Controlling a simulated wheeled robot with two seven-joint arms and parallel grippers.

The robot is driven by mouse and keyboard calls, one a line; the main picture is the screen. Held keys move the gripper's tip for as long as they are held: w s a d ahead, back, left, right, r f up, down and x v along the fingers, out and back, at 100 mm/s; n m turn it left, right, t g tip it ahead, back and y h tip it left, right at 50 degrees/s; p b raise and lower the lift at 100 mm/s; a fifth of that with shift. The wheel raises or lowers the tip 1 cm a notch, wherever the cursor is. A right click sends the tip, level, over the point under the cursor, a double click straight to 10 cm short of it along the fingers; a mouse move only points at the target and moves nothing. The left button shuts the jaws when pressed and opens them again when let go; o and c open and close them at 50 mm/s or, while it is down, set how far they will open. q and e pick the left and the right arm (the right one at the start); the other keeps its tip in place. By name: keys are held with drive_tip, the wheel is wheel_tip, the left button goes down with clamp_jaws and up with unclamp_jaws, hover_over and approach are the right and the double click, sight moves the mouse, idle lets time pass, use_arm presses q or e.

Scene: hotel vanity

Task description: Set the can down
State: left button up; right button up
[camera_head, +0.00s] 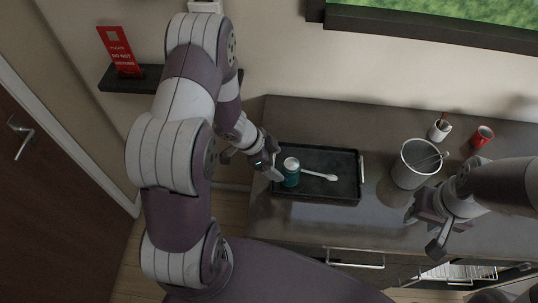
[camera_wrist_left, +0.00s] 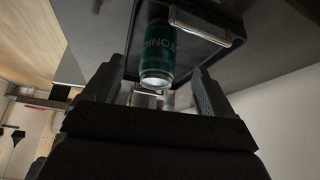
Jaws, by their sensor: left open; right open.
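A teal can (camera_head: 291,176) with a pale top stands on the left part of a black tray (camera_head: 335,194). My left gripper (camera_head: 272,168) is just to the left of the can, with its jaws open. In the left wrist view the can (camera_wrist_left: 158,50) shows lettering and lies ahead of the spread fingers (camera_wrist_left: 160,95); I cannot tell whether a finger touches it. My right gripper (camera_head: 432,225) is open and empty over the counter at the right, in front of a grey bucket.
A white spoon (camera_head: 320,175) lies on the tray, right of the can. The grey bucket (camera_head: 415,165), a white cup (camera_head: 439,130) and a red cup (camera_head: 482,136) stand on the counter (camera_head: 300,117) at the right. A wall shelf (camera_head: 125,83) holds a red sign (camera_head: 119,50).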

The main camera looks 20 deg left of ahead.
use_arm(q)
drive_tip(key=a+r+n+t+y, duration=0.1)
drive_tip(key=a+r+n+y, duration=0.2)
drive_tip(key=r, duration=0.3)
drive_tip(key=a+r+n+t+y, duration=0.1)
drive_tip(key=a+r+n+y, duration=0.2)
drive_tip(key=r, duration=0.3)
drive_tip(key=s+d+r+n+g, duration=0.1)
drive_tip(key=s+d+r+n, duration=0.1)
drive_tip(key=s, duration=0.3)
drive_tip(key=s+d+r+n+g, duration=0.2)
drive_tip(key=s+d+r+n, duration=0.1)
drive_tip(key=s+n, duration=0.1)
drive_tip(key=shift+s+h, duration=0.3)
drive_tip(key=shift+s, duration=0.55)
